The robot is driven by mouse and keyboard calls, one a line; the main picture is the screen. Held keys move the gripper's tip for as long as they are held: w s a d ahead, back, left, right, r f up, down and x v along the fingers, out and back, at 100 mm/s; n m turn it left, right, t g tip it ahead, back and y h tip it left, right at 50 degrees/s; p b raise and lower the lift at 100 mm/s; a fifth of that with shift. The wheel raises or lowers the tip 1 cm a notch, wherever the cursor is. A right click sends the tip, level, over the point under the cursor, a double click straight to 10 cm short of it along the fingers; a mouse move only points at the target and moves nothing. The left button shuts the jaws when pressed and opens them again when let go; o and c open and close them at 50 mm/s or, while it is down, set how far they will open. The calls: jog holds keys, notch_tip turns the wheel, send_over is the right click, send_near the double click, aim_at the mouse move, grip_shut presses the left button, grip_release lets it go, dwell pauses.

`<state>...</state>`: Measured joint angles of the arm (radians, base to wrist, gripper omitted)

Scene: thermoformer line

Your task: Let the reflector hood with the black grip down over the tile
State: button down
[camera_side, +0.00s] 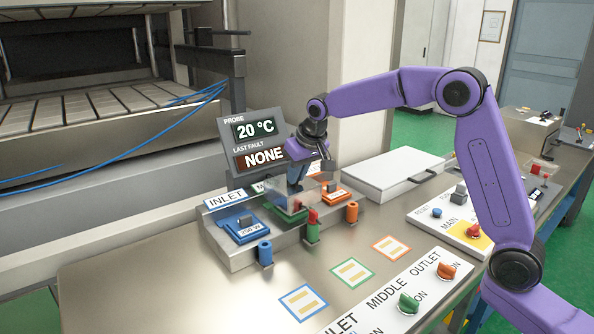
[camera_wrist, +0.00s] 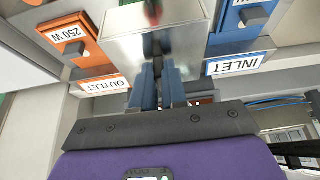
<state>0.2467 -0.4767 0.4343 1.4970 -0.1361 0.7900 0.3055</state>
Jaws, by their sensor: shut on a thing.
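My gripper (camera_side: 297,184) is shut at the middle bay of the bench fixture; its blue fingers also show in the wrist view (camera_wrist: 163,80). It is shut on the grip of the shiny metal reflector hood (camera_wrist: 180,48), which shows less clearly in the side view (camera_side: 316,188). The fingers hide most of the grip. The hood is over the middle bay, between the inlet and outlet bays. Part of a green tile (camera_side: 287,213) shows below it. I cannot tell whether the hood touches the fixture.
The blue inlet tile (camera_side: 240,230) and orange outlet tile (camera_side: 337,194) flank the middle bay. Blue, red-green and orange posts (camera_side: 265,253) stand along the fixture's front. A probe display (camera_side: 254,140) reading 20 °C and NONE stands close behind. The front bench with coloured outlines (camera_side: 304,302) is clear.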

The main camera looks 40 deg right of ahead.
aim_at(297, 184)
jog(key=shift+f, duration=1.65)
jog(key=c, duration=1.1)
grip_release()
jog(key=v, duration=1.7)
jog(key=shift+r, duration=0.2)
jog(key=shift+s, duration=0.1)
jog(key=s+a+f+n+g, duration=0.1)
jog(key=s+a+f+n, duration=0.15)
jog(key=s, duration=0.35)
jog(key=s+a+f+n+g+y, duration=0.1)
jog(key=s+f+n, duration=0.1)
jog(key=s+f, duration=0.3)
jog(key=s+a+f+n+g, duration=0.1)
jog(key=s+a+f+n, duration=0.1)
jog(key=s, duration=0.5)
jog(key=s+d+f+n+g, duration=0.1)
jog(key=s+d+f+n, duration=0.2)
jog(key=s, duration=0.6)
jog(key=s+d+f+n, duration=0.3)
jog(key=s+f, duration=0.2)
jog(key=s, duration=0.5)
jog(key=shift+s+g+h, duration=0.15)
jog(key=shift+g+h, duration=0.15)
jog(key=shift+g, duration=0.1)
